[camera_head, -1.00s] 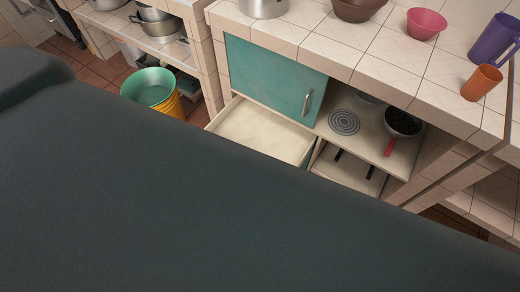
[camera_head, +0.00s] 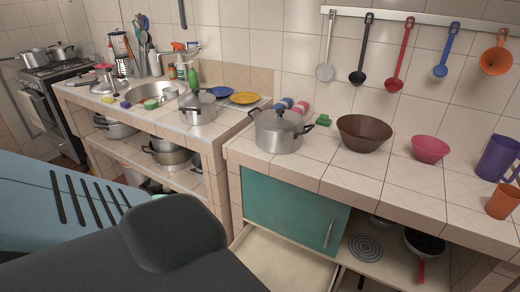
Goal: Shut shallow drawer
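The shallow drawer (camera_head: 283,262) is pulled out below the teal cabinet door (camera_head: 290,208), under the tiled counter. Its pale inside is empty where it shows; its front is hidden behind my own dark body part or cut off by the bottom edge. The teal door has a vertical metal handle and covers the left part of the cabinet. Neither gripper shows in the head view, so I cannot see where they are relative to the drawer.
The tiled counter (camera_head: 336,180) carries a steel pot (camera_head: 279,132), a brown bowl (camera_head: 364,133), a pink bowl (camera_head: 430,149) and cups. The open shelf right of the door holds a coiled plate (camera_head: 366,248) and a pan (camera_head: 424,243). Utensils hang on the wall.

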